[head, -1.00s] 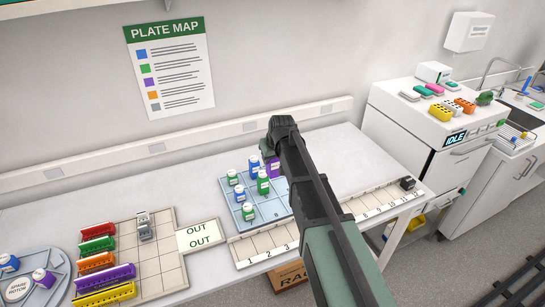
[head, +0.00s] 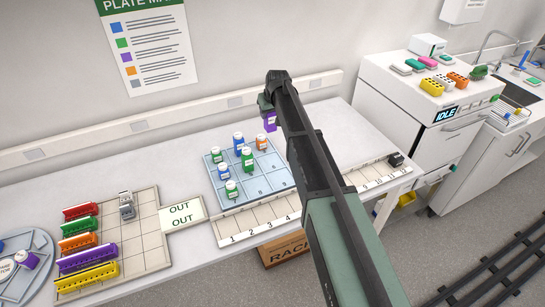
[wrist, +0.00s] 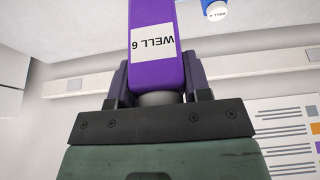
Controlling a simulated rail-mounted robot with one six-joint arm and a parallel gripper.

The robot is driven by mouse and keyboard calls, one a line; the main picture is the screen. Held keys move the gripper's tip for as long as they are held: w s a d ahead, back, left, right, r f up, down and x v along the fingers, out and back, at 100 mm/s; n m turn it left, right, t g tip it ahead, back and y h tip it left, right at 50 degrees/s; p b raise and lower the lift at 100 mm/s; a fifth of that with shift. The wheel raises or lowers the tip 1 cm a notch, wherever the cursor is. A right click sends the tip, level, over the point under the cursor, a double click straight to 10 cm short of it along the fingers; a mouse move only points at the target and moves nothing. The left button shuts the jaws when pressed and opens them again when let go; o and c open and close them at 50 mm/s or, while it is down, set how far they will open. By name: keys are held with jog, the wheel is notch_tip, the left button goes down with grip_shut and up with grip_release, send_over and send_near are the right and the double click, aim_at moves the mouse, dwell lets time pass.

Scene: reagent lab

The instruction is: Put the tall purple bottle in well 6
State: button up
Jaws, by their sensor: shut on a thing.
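A purple bottle (head: 270,122) hangs below my gripper (head: 267,103), above the back right part of the light blue well tray (head: 277,177). In the wrist view the purple bottle (wrist: 153,20) has a white label reading "WELL 6", upside down. My gripper (wrist: 157,80) is shut on it near its cap, one finger on each side. The bottle is clear of the tray. Several blue and green bottles and an orange bottle (head: 262,142) stand in the tray. Well 6 cannot be made out; its number is too small or covered.
A numbered strip (head: 255,224) runs along the bench front, with a dark block (head: 395,159) near its right end. Left of the tray are an OUT sign (head: 181,214) and a beige grid board (head: 146,233) with coloured racks. The bench behind my arm is mostly clear.

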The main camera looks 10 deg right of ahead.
notch_tip(320, 180, down, 18)
jog(key=b, duration=1.6)
jog(key=shift+f, duration=0.2)
jog(key=shift+r, duration=0.3)
jog(key=shift+f, duration=0.2)
jog(key=o, duration=0.9)
jog(key=shift+r, duration=0.15)
jog(key=p+v, duration=1.2)
jog(key=s+m+g, duration=0.1)
jog(key=s, duration=1)
jog(key=s+g, duration=0.2)
jog(key=s, duration=1)
jog(key=s+f+m+g+h, duration=0.1)
jog(key=s, duration=1.1)
jog(key=shift+s+a+f+m, duration=0.1)
jog(key=shift+s+a+m, duration=0.05)
jog(key=shift+a+m, duration=0.2)
